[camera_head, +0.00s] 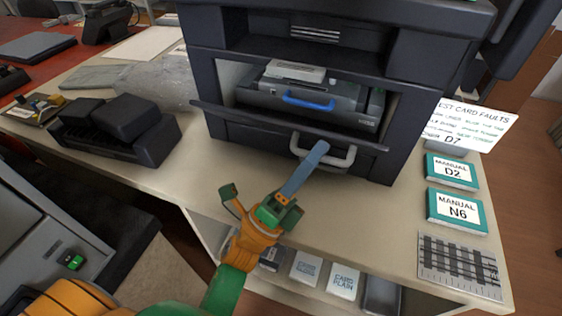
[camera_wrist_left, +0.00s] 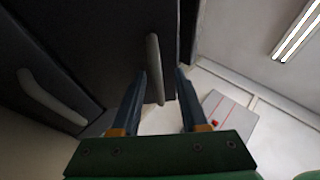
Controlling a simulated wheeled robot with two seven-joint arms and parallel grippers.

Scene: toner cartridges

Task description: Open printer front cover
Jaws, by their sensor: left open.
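The dark printer (camera_head: 410,70) stands on the light table. Its front cover (camera_head: 260,126) is tilted outward and down, and a cartridge unit (camera_head: 300,95) with a blue handle shows behind it. A grey loop handle (camera_head: 345,158) shows below the cover's edge. My left gripper (camera_head: 318,150) reaches up to the front of this handle. In the left wrist view the open fingers (camera_wrist_left: 160,73) stand either side of a grey handle (camera_wrist_left: 153,60), with no clear grip. A second grey handle (camera_wrist_left: 45,100) is at the left there. My right gripper is not in view.
A black device (camera_head: 120,125) sits left of the printer. Card boxes (camera_head: 343,280) stand on the shelf below. The tabletop before the printer is clear.

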